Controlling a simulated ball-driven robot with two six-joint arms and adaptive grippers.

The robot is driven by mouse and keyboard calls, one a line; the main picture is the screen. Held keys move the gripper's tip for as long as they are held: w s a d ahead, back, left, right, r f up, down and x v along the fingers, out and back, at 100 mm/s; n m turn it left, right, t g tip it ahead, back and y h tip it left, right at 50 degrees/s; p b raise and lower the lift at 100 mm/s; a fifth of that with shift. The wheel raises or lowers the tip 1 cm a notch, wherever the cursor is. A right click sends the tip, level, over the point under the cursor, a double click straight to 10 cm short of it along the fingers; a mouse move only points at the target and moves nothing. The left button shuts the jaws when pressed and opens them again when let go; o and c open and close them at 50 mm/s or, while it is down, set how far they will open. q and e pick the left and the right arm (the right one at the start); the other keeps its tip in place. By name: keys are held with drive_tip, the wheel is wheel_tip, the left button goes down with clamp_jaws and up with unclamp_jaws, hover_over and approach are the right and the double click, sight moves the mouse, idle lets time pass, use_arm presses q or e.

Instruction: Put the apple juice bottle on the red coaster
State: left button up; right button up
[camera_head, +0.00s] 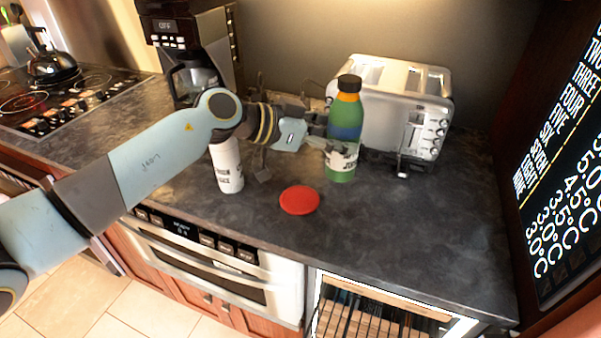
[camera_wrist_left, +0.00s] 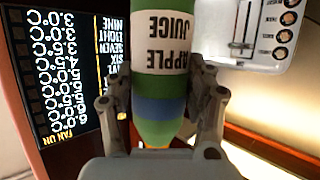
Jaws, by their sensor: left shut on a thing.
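The apple juice bottle (camera_head: 343,130) is green with a blue band, an orange neck and a black cap. It is upright in front of the toaster in the head view. My left gripper (camera_head: 328,133) is shut on it from the left side. In the left wrist view the bottle (camera_wrist_left: 158,88) lies between the two fingers of the left gripper (camera_wrist_left: 160,105), and its label reads APPLE JUICE upside down. The red coaster (camera_head: 299,200) lies bare on the dark counter, in front and to the left of the bottle. I cannot tell whether the bottle's base touches the counter. My right gripper is not seen.
A white bottle (camera_head: 228,166) stands left of the coaster, partly under my left arm. A silver toaster (camera_head: 392,104) stands behind the juice bottle. A coffee machine (camera_head: 183,40) is at the back left. The counter (camera_head: 400,225) is clear right of the coaster.

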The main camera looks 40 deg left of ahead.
use_arm(q)
drive_tip(key=s+a+f, duration=0.1)
drive_tip(key=a+f, duration=0.1)
drive_tip(key=f, duration=0.1)
drive_tip(key=s+a+f+b, duration=0.1)
drive_tip(key=a+f, duration=0.1)
drive_tip(key=a, duration=0.1)
drive_tip(key=s+a+f+b, duration=0.1)
drive_tip(key=a+f, duration=0.1)
drive_tip(key=f, duration=0.1)
drive_tip(key=shift+s+a+f, duration=0.1)
drive_tip(key=shift+a+f, duration=0.05)
drive_tip(key=shift+f, duration=0.2)
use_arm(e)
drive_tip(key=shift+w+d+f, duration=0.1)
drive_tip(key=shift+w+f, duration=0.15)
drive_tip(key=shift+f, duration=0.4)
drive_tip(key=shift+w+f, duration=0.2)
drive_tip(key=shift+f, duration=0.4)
use_arm(q)
drive_tip(key=o, duration=1.2)
drive_tip(key=shift+f, duration=0.1)
drive_tip(key=o, duration=0.4)
drive_tip(key=shift+c, duration=0.2)
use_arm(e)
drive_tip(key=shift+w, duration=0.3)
use_arm(q)
drive_tip(key=shift+s, duration=0.1)
